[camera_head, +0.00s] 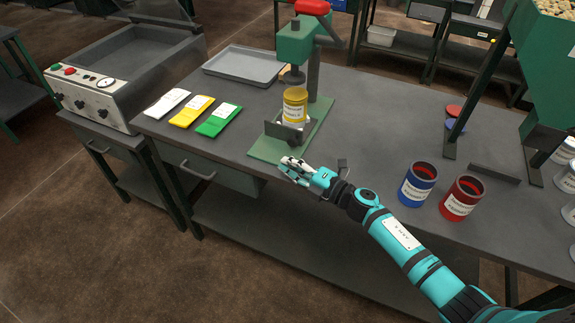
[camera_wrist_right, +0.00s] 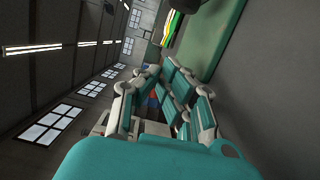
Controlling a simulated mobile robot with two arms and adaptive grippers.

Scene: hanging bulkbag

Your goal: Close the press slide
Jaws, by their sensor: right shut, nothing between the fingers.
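The green press (camera_head: 296,50) stands on a green base plate (camera_head: 268,150) near the table's front edge. Its slide (camera_head: 285,133) is a grey piece with an upright front plate at the front of the base. A yellow labelled can (camera_head: 295,104) sits upright on the slide under the press head. My right gripper (camera_head: 287,164) is at the front edge of the base plate, just in front of the slide; its fingers look shut and empty. Whether the gripper touches the slide cannot be told. My left gripper is not in view.
A blue can (camera_head: 417,186) and a red can (camera_head: 462,199) stand right of my right arm. White, yellow and green packets (camera_head: 192,111) lie on the left, with a grey tray (camera_head: 243,65) behind them. A control-panel machine (camera_head: 110,75) stands further left.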

